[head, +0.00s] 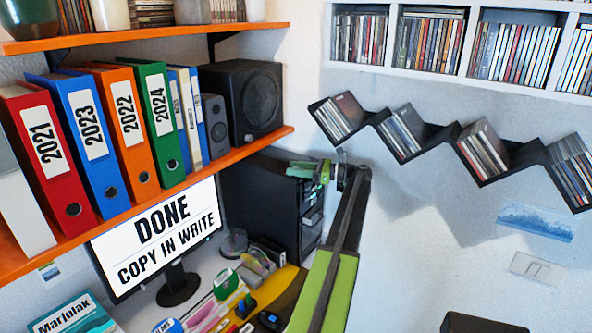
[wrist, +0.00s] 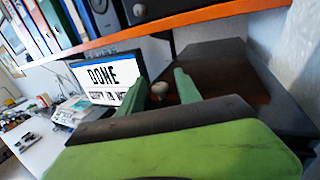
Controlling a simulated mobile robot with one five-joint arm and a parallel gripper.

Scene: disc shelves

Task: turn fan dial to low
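My gripper (head: 312,171) is raised in front of the black computer tower (head: 262,200), below the orange shelf. In the wrist view its two green fingers (wrist: 161,88) stand apart with nothing held between them. A small pale round knob-like thing (wrist: 160,89) shows between the fingers, beyond the tips. I cannot tell whether it is the fan dial. The tower's dark top also shows in the wrist view (wrist: 218,62). I cannot make out a fan or a clearly marked fan dial in either view.
An orange shelf (head: 150,205) with binders and a speaker (head: 242,100) is at the left. A monitor (head: 155,240) and desk clutter stand below it. A black zigzag disc shelf (head: 440,133) and a light switch (head: 537,269) are on the right wall.

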